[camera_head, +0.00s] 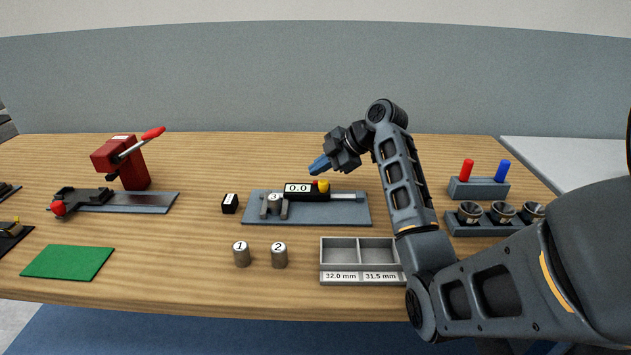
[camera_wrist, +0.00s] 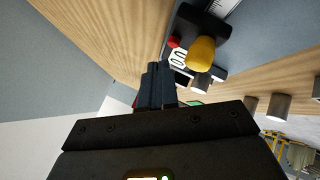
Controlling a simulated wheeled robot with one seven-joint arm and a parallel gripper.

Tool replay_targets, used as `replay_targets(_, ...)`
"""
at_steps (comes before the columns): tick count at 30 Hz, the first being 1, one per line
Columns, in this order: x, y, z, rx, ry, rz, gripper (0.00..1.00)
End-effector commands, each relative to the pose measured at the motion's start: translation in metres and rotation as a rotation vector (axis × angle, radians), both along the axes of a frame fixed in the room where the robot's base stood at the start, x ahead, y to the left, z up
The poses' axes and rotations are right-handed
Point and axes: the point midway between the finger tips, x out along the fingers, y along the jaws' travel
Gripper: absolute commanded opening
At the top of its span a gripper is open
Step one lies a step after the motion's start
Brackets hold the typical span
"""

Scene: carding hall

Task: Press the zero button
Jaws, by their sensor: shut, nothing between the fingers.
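A black gauge (camera_head: 306,193) with a white display reading 0.0 stands on a grey plate (camera_head: 353,216) mid-table. A yellow knob (camera_head: 323,186) sits on the gauge, and it looms large in the wrist view (camera_wrist: 202,53). A small red button (camera_wrist: 174,42) shows beside the knob in the wrist view; I cannot make it out in the head view. No zero label is readable. A metal cylinder marked 3 (camera_head: 273,204) sits at the gauge's left end, by its jaws. My gripper (camera_head: 317,166) is shut and empty, its blue fingers raised above the gauge, apart from it.
Cylinders 1 (camera_head: 241,255) and 2 (camera_head: 279,256) stand in front. A tray (camera_head: 338,267) labelled 32.0 mm and 31.5 mm is front right. A black block (camera_head: 230,204) stands left of the plate. A red lever device (camera_head: 124,161) is farther left. Red and blue pegs stand right.

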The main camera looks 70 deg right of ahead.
Motion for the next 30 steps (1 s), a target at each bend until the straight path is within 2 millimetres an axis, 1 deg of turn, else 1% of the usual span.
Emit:
replay_targets(1,0.000,0.000,0.006,-0.001,-0.001,0.000,0.00)
replay_targets(6,0.000,0.000,0.022,-0.001,0.000,0.001,0.00)
replay_targets(15,0.000,0.000,0.047,-0.001,-0.001,0.000,0.00)
replay_targets(30,0.000,0.000,0.047,0.000,0.000,0.000,0.00)
